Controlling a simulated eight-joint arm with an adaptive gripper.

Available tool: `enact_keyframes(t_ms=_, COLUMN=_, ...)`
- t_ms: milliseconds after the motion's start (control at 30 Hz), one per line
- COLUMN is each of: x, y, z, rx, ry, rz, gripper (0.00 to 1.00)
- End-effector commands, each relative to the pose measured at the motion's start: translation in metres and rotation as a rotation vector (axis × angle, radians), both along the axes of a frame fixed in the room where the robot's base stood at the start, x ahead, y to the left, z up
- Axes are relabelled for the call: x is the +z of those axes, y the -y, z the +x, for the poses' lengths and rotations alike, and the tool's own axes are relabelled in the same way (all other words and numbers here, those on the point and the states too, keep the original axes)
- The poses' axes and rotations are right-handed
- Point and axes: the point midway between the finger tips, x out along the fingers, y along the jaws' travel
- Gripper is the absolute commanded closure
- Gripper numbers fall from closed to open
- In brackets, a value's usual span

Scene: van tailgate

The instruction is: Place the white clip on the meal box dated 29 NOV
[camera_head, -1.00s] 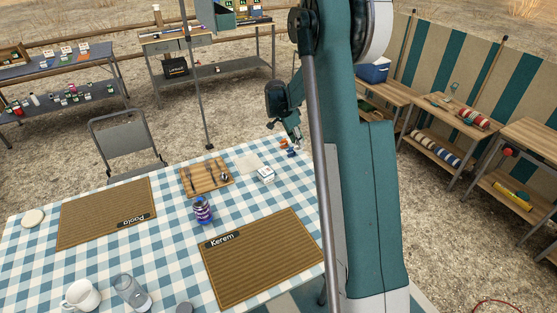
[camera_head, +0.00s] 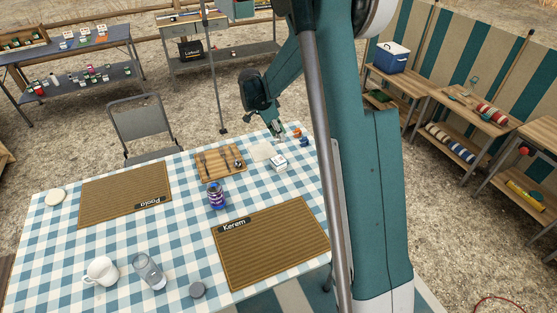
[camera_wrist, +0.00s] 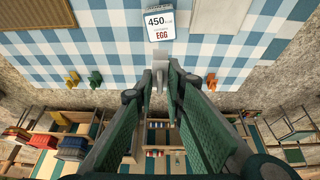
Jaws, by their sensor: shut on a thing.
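My gripper (camera_wrist: 162,70) is shut on a small white clip (camera_wrist: 160,58), seen between its fingertips in the wrist view. In the head view my gripper (camera_head: 281,134) is over the far right corner of the checked table (camera_head: 110,230). In the wrist view a white card or block (camera_wrist: 160,22) reading "450 kcal" and "EGG" lies just beyond the clip. A small white block (camera_head: 279,163) in the head view looks like the same thing. I can read no 29 NOV date and cannot tell any box as the one so dated.
Small orange (camera_wrist: 72,80) and green (camera_wrist: 95,80) clips stand on the table left of my gripper, another orange one (camera_wrist: 212,80) to the right. A wooden tray (camera_head: 220,160), a jar (camera_head: 216,197), a mug (camera_head: 101,271) and a glass (camera_head: 149,271) stand on the table. A blue cooler (camera_head: 392,57) is at right.

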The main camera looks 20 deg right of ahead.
Motion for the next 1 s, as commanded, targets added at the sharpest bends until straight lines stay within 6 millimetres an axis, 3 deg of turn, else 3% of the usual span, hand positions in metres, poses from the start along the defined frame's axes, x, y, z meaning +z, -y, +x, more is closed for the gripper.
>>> enact_keyframes(t_ms=367, x=-0.005, y=0.000, z=0.000, rx=0.000, ry=0.000, rz=0.000, gripper=0.94)
enact_keyframes(t_ms=800, x=-0.057, y=0.000, z=0.000, rx=0.000, ry=0.000, rz=0.000, gripper=0.94)
enact_keyframes(t_ms=1000, x=-0.063, y=0.000, z=0.000, rx=0.000, ry=0.000, rz=0.000, gripper=0.94)
